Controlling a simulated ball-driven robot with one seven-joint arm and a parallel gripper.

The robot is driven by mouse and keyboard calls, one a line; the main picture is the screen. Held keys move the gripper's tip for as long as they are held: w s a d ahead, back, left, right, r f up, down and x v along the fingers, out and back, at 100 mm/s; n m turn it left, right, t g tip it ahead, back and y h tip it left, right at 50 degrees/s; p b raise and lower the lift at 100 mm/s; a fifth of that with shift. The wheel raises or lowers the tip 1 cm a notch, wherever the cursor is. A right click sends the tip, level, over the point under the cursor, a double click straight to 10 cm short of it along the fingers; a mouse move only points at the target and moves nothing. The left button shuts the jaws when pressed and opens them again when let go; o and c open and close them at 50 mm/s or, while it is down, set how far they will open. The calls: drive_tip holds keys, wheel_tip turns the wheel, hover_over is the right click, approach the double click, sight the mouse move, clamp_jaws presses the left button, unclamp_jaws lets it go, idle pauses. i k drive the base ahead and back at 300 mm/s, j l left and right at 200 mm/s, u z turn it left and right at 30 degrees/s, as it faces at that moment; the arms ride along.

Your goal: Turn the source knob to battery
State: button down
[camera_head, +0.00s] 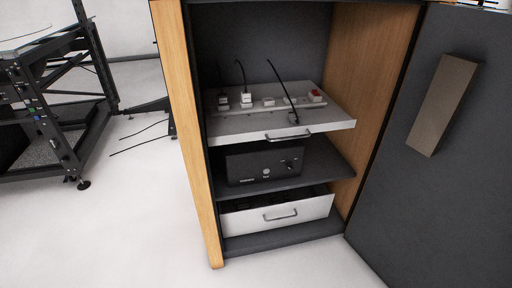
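A black box-shaped unit (262,163) stands on the middle shelf of an open cabinet. Its front has a small dark knob (289,164) at the right with faint markings around it, and a round light-coloured button (266,173) near the middle. The markings and the knob's setting are too small to read. I cannot tell from the markings whether this is the source knob. My gripper is not in view.
Above the unit, a white pull-out tray (240,128) holds a power strip with plugs and a red switch (315,96). A white drawer (309,208) is below. The grey cabinet door (400,190) stands open at right. A black metal frame (62,130) stands left; the floor before the cabinet is clear.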

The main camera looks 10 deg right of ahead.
sight(289, 165)
drive_tip(key=i+l, duration=0.25)
drive_tip(key=i, duration=0.25)
drive_tip(key=i+l, duration=0.25)
drive_tip(key=i, duration=0.25)
